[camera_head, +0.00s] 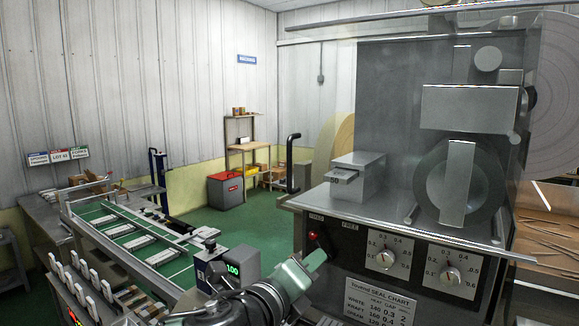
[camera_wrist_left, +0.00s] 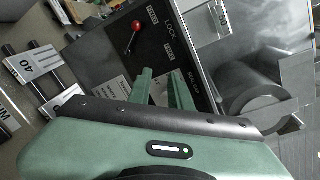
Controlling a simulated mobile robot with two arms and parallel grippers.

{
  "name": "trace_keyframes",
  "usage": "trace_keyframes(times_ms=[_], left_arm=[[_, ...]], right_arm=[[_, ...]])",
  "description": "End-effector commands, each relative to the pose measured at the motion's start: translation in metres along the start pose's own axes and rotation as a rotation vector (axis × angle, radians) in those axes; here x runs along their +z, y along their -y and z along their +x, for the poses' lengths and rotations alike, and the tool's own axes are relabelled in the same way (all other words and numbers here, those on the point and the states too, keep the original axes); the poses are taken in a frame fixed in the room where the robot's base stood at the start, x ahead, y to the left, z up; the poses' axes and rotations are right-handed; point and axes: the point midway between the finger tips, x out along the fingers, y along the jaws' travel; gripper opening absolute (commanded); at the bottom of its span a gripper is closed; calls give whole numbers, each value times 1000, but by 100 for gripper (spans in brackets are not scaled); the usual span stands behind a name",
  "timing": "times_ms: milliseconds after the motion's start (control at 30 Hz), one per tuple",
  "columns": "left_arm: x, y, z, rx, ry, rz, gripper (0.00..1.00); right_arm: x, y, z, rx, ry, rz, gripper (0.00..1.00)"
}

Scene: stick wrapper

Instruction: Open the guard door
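The guard door (camera_head: 400,110) is a clear panel across the front of the grey wrapping machine and looks closed. A black upright handle (camera_head: 291,165) stands at its left edge. Below, on the black control panel, is a small lever with a red knob (camera_head: 312,236); it also shows in the left wrist view as a red-knobbed lever (camera_wrist_left: 136,27) beside a LOCK label. My left gripper (camera_head: 306,265) is just below the lever, apart from the handle. In the left wrist view its green fingers (camera_wrist_left: 161,85) are apart with nothing between them. My right gripper is out of view.
Two dials (camera_head: 386,259) and a seal chart (camera_head: 380,299) are on the panel. A conveyor (camera_head: 125,230) with white packs runs along the left. The green floor between is clear.

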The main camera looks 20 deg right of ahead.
Motion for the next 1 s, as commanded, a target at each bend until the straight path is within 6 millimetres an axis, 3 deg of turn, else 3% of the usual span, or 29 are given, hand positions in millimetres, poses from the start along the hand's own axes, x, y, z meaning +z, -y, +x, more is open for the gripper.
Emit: trace_keyframes(times_ms=[33,200,400,633,1000], left_arm=[[21,12,5,-8,21,154,20],[83,37,12,3,79,575,20],[144,61,5,37,144,863,20],[164,71,12,50,161,939,20],[173,73,66,49,161,935,20]], right_arm=[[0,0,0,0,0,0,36],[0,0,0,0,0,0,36],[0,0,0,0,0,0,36],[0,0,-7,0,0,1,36],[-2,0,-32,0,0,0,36]])
